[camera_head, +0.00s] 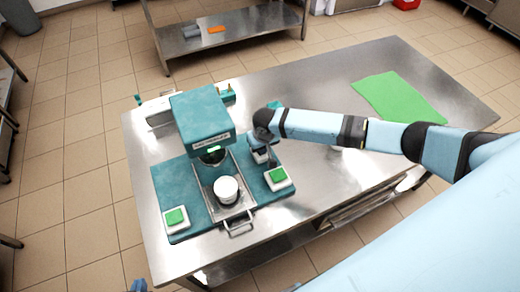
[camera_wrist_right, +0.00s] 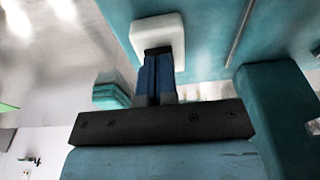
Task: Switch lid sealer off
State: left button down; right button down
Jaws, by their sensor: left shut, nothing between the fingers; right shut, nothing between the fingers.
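The teal lid sealer (camera_head: 205,122) stands on the steel table, with a small green lit mark (camera_head: 213,150) on its front. A white tub (camera_head: 227,189) sits in its steel slide tray. Green buttons on white blocks are at the left (camera_head: 175,217) and right (camera_head: 277,176) of its base. My right gripper (camera_head: 270,163) is shut and empty beside the sealer head, over a white block (camera_head: 259,155). In the right wrist view, its blue fingertips (camera_wrist_right: 157,60) reach a white square block (camera_wrist_right: 158,32); they hide its centre, and contact is unclear. My left gripper (camera_head: 138,286) shows only its blue tip at the bottom edge.
A green mat (camera_head: 398,97) lies on the right of the steel table (camera_head: 310,90). A teal-and-white device (camera_head: 160,110) stands behind the sealer. My right arm crosses above the table's middle. A low steel shelf (camera_head: 230,30) stands further back.

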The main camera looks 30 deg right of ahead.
jog(key=shift+f, duration=0.35)
notch_tip(320, 180, up, 5)
jog(key=p, duration=0.5)
jog(key=shift+r, duration=1)
